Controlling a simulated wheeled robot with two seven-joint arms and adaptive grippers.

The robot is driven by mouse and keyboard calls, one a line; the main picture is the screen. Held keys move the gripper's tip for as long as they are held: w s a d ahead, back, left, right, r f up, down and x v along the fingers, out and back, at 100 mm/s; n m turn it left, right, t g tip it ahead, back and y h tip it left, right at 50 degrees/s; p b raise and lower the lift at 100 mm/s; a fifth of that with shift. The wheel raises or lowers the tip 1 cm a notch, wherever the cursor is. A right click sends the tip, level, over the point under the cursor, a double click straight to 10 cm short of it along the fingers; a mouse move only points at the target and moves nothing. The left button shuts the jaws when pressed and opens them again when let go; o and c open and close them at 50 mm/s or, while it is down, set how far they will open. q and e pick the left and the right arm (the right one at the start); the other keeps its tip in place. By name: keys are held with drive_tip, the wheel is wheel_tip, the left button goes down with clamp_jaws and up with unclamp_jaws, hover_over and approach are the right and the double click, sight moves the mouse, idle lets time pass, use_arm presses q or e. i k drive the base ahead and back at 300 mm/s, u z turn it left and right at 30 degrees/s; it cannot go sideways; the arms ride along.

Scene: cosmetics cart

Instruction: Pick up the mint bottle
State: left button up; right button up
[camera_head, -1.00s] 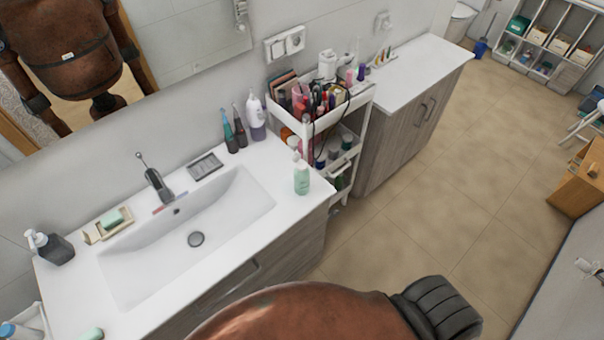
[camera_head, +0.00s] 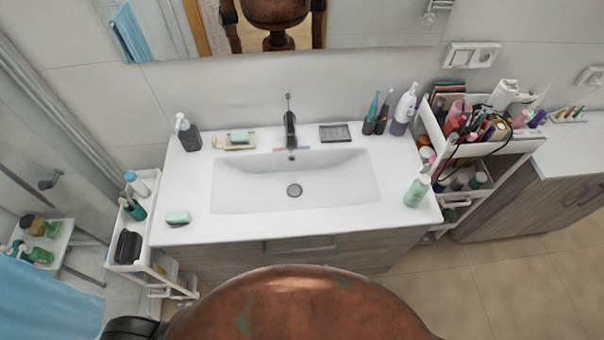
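A mint-green bottle with a pale cap (camera_head: 417,191) stands upright on the white counter, near its front right corner and right of the sink basin. It is free of contact with any gripper. Neither of my grippers shows in the head view.
The sink (camera_head: 294,190) fills the middle of the counter. A dark dispenser (camera_head: 188,135), soap dish (camera_head: 236,140) and lilac bottle (camera_head: 404,110) stand along the back. A green soap bar (camera_head: 177,218) lies front left. A loaded cart (camera_head: 507,145) stands right, another cart (camera_head: 127,254) left.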

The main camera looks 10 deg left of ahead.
sight(420, 186)
drive_tip(key=u, duration=0.1)
drive_tip(key=k, duration=0.4)
drive_tip(key=z, duration=0.95)
drive_tip(key=i, duration=0.45)
drive_tip(key=u, duration=0.05)
